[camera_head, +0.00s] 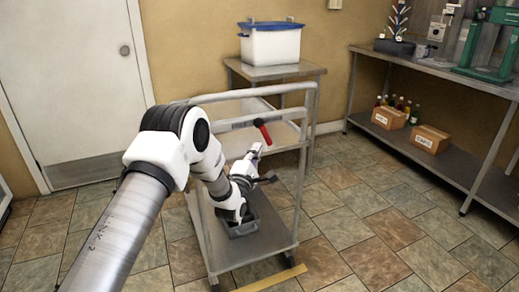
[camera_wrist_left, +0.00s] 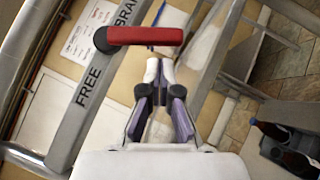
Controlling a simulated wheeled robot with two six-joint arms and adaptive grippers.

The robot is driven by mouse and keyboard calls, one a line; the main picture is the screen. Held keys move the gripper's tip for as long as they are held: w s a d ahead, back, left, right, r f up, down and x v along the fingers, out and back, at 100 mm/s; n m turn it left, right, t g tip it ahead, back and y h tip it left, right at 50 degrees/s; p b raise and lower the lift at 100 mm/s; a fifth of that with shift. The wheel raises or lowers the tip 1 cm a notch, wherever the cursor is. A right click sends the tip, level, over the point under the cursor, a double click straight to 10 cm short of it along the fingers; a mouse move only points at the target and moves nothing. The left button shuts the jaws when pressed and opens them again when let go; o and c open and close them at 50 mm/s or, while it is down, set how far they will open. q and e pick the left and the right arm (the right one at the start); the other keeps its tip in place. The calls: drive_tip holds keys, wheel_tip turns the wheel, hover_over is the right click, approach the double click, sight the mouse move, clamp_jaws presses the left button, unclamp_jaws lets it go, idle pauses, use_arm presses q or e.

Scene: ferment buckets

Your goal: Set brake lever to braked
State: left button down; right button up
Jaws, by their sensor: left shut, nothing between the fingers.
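The brake lever (camera_head: 263,132) has a red handle and a black pivot on the upper bar of the metal cart (camera_head: 203,227). In the left wrist view, the lever (camera_wrist_left: 145,36) points right from its pivot. The bar carries the word FREE (camera_wrist_left: 88,86) below left of the pivot and a partly cut-off word starting BRA (camera_wrist_left: 128,12) above right. My left gripper (camera_head: 257,149) is shut and empty, just below the lever. In the left wrist view, its fingertips (camera_wrist_left: 159,68) sit below the red handle, apparently apart from it. My right gripper is not in view.
A grey crate (camera_head: 243,230) stands on the cart's lower shelf; dark bottles (camera_wrist_left: 285,150) show in the wrist view. Behind the cart, a side table (camera_head: 275,72) bears a white tub with a blue lid (camera_head: 270,44). A workbench (camera_head: 440,78) stands right. Tiled floor is clear between.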

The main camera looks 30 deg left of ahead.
use_arm(q)
drive_tip(key=shift+w+d+r, duration=0.25)
drive_tip(key=shift+w+d, duration=0.1)
drive_tip(key=shift+w, duration=0.1)
drive_tip(key=n+y+b, duration=0.1)
drive_tip(key=b, duration=0.1)
drive_tip(key=w+d+n+t+b, duration=0.1)
drive_tip(key=n+b, duration=0.1)
drive_tip(key=b, duration=0.1)
drive_tip(key=shift+w+y+b, duration=0.1)
drive_tip(key=shift+y+b, duration=0.2)
drive_tip(key=shift+y, duration=0.1)
